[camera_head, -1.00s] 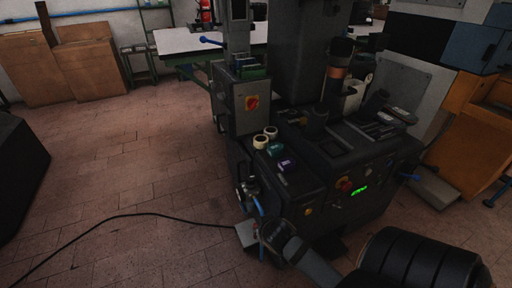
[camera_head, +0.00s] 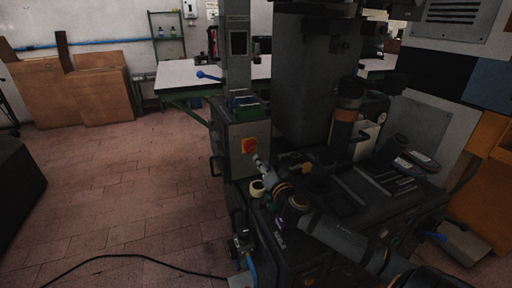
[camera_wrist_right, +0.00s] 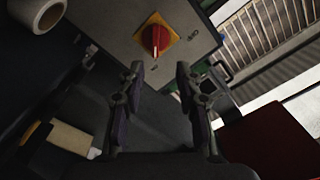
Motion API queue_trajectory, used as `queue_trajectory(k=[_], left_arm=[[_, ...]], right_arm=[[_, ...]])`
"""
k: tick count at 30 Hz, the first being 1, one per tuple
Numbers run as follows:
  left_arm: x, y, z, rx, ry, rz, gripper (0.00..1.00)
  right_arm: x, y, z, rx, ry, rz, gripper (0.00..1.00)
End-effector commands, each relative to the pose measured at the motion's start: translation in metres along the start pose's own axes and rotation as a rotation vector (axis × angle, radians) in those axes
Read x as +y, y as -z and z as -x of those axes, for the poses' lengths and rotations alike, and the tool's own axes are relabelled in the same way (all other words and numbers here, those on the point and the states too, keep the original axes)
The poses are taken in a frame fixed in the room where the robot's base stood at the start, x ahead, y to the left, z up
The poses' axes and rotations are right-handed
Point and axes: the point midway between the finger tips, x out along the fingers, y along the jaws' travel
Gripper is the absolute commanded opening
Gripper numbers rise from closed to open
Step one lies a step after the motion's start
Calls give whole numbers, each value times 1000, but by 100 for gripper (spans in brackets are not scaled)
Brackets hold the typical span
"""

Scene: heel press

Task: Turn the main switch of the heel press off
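The main switch (camera_head: 249,145) is a red rotary knob on a yellow plate, on the front of a grey box (camera_head: 236,163) on the heel press (camera_head: 308,80). In the right wrist view the red knob (camera_wrist_right: 155,38) stands beyond the fingertips, with its bar roughly upright in the picture. My right gripper (camera_head: 259,163) is close below and to the right of the switch in the head view, apart from it. In the right wrist view the gripper (camera_wrist_right: 160,72) is open, with nothing between its fingers. My left gripper is not in view.
Tape rolls (camera_head: 257,188) stand on the press ledge below the switch box; one roll (camera_wrist_right: 38,12) shows in the wrist view. The floor (camera_head: 120,190) at left is clear except for a black cable.

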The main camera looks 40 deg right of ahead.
Motion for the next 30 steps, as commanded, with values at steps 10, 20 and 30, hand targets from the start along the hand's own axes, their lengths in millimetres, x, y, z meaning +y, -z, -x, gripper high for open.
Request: queue_trajectory(k=[10, 20, 30], left_arm=[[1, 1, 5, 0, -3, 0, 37], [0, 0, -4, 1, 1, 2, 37], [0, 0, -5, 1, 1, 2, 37]], right_arm=[[0, 1, -69, 4, -3, -8, 35], [1, 0, -99, 0, -2, -2, 35], [1, -1, -98, 0, -2, -1, 16]])
